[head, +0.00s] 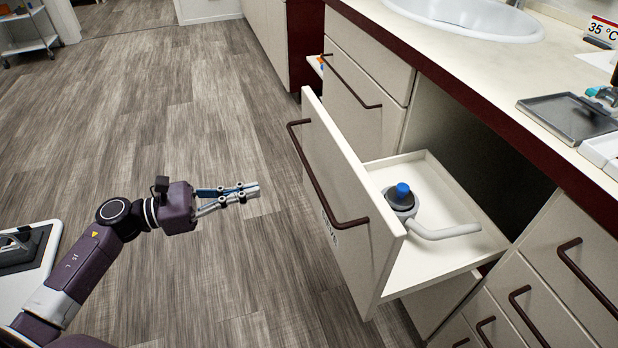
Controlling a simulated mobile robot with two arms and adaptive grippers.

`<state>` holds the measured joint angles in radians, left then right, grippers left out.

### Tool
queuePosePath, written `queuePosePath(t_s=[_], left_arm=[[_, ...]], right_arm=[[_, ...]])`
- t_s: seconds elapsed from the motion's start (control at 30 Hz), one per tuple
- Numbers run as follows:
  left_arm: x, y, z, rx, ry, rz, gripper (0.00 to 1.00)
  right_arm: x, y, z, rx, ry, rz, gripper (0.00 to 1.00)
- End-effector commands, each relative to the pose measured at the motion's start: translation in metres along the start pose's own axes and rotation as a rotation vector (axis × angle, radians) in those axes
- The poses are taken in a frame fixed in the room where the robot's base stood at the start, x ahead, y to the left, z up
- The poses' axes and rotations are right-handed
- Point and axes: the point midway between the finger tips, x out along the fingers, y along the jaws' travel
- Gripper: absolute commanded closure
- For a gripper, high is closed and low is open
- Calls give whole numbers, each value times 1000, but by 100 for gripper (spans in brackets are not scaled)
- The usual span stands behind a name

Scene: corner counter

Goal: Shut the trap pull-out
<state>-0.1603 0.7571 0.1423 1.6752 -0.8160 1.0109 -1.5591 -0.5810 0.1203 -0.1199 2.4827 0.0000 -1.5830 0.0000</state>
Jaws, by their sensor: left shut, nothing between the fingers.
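The trap pull-out (343,185) is a drawer with a tall cream front, standing out from the cabinet below the counter. A dark bar handle (318,178) runs along its front. Inside it sits a grey trap (400,205) with a blue cap and a pale bent pipe. My left gripper (252,189) is shut and empty, to the left of the drawer front and apart from the handle. My right gripper is not in view.
The counter above carries a sink (470,15), a dark grey tray (568,116) and a temperature display (601,30). Closed drawers (575,255) with dark handles are at the lower right. The wood floor (200,110) left of the cabinets is mostly clear. A white cart (27,32) stands far left.

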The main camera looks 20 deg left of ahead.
Motion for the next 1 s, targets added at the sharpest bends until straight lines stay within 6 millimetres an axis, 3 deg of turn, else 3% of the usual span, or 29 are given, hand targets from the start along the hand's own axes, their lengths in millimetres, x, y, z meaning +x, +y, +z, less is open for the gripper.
queuePosePath(t_s=[0.5,0.7,1.0], left_arm=[[104,1,2,-4,-6,1,100],[124,1,1,-5,-4,3,100],[128,1,1,-6,-3,3,100]], right_arm=[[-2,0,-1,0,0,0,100],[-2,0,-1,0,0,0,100],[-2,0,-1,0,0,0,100]])
